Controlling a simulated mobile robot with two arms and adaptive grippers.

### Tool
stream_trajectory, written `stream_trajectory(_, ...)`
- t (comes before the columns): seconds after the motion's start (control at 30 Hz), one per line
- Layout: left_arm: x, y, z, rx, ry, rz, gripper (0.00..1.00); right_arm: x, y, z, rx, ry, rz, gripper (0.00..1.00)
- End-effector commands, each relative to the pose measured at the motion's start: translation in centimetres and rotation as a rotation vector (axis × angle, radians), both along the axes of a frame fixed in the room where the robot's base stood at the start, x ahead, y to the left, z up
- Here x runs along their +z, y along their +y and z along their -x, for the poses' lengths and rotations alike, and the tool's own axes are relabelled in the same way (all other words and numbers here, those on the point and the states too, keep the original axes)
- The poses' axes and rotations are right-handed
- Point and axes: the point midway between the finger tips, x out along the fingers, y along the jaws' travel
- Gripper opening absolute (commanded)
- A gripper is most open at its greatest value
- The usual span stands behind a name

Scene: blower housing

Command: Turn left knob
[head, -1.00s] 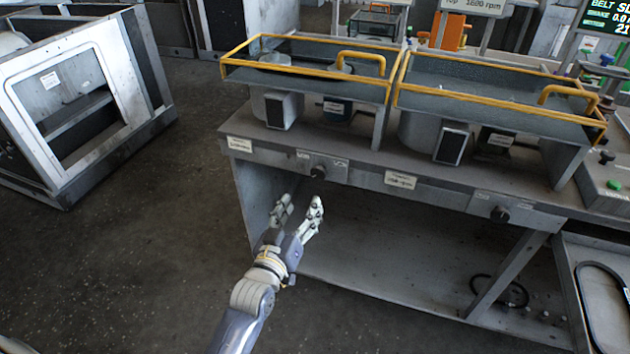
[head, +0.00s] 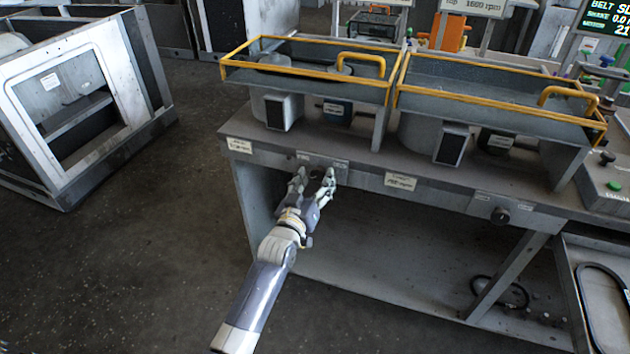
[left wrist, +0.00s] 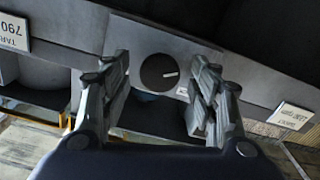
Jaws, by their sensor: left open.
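The left knob (left wrist: 160,72) is a round black dial with a light pointer mark, on the grey front panel of the bench. In the left wrist view it sits between the two fingers of my left gripper (left wrist: 163,88), ahead of the tips, and I see no contact. My left gripper (head: 313,180) is open and empty. In the head view its fingers point at the panel and mostly hide the left knob. A second black knob (head: 500,215) is on the panel farther right. My right gripper is not in view.
The bench (head: 440,197) has an open space below. Two grey trays with yellow rails, the left tray (head: 300,75) and the right tray (head: 480,100), stand above it. A white-framed housing (head: 90,95) stands on the floor at the left. Floor in front is clear.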

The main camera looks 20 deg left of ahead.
Motion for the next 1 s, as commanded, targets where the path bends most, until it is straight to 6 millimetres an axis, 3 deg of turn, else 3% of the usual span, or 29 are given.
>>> stream_trajectory(0.17, 0.0, 0.0, 0.0, 0.000, 0.000, 0.000, 0.55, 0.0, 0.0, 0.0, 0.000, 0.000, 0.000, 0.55)
stream_trajectory(0.37, 0.0, 0.0, 0.0, 0.000, 0.000, 0.000, 0.15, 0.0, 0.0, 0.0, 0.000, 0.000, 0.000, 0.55)
stream_trajectory(0.4, 0.0, 0.0, 0.0, 0.000, 0.000, 0.000, 0.11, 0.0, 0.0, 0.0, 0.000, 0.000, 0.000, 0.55)
stream_trajectory(0.77, 0.1, 0.0, 0.0, 0.000, -0.001, -0.042, 0.11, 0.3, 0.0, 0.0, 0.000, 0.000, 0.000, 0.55)
stream_trajectory(1.0, 0.2, 0.0, 0.0, 0.000, -0.005, -0.183, 0.11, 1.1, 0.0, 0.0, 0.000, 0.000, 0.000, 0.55)
